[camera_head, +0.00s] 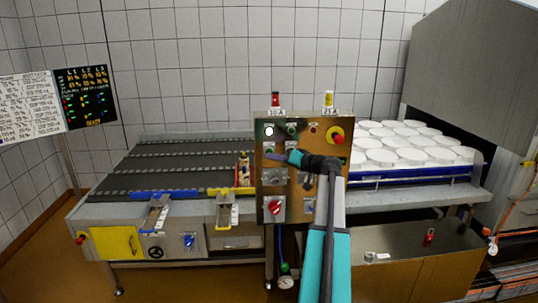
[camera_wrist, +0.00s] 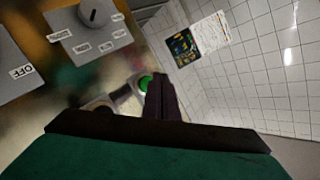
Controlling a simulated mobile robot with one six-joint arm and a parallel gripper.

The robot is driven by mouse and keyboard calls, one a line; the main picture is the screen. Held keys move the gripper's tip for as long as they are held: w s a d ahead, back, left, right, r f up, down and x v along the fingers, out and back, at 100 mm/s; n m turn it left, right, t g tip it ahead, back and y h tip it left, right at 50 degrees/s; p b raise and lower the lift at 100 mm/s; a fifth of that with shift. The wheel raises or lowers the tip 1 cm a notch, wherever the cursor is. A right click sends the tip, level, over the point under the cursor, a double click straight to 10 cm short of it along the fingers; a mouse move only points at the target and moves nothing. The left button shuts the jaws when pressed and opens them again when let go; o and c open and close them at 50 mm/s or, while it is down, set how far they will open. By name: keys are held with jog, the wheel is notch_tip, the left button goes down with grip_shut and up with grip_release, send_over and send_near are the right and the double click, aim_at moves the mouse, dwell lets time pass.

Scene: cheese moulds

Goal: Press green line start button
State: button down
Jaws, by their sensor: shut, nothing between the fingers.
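The control panel (camera_head: 262,185) is an upright brown metal box in the middle of the head view, with several buttons and knobs. A green button (camera_wrist: 145,82) shows in the wrist view, just left of my fingertips. In the head view a green button (camera_head: 268,149) sits on the panel's left side, by my fingertips, and another green button (camera_head: 292,129) sits higher up. My gripper (camera_head: 270,155) is shut and empty, reaching across the panel front from the right. Its dark fingers (camera_wrist: 160,84) show in the wrist view. I cannot tell whether they touch the button.
A red knob on a yellow plate (camera_head: 337,136) is at the panel's upper right, and a red rotary switch (camera_head: 274,207) is low on the panel. A conveyor (camera_head: 180,160) lies to the left. White round moulds (camera_head: 400,145) stand on the right. A display board (camera_head: 88,97) is at far left.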

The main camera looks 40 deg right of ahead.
jog(key=shift+w+d+b, duration=0.6)
jog(key=shift+w+b, duration=0.1)
jog(key=shift+b, duration=0.25)
dwell(1.7)
jog(key=shift+s+a, duration=0.1)
jog(key=shift+s, duration=0.05)
jog(key=shift+s+a+b, duration=0.45)
jog(key=shift+s+a, duration=0.05)
jog(key=shift+s, duration=0.05)
dwell(0.6)
jog(key=s+a+b, duration=0.1)
jog(key=s+a, duration=0.2)
jog(key=s, duration=0.1)
jog(key=shift+a, duration=0.15)
dwell(0.4)
dwell(0.7)
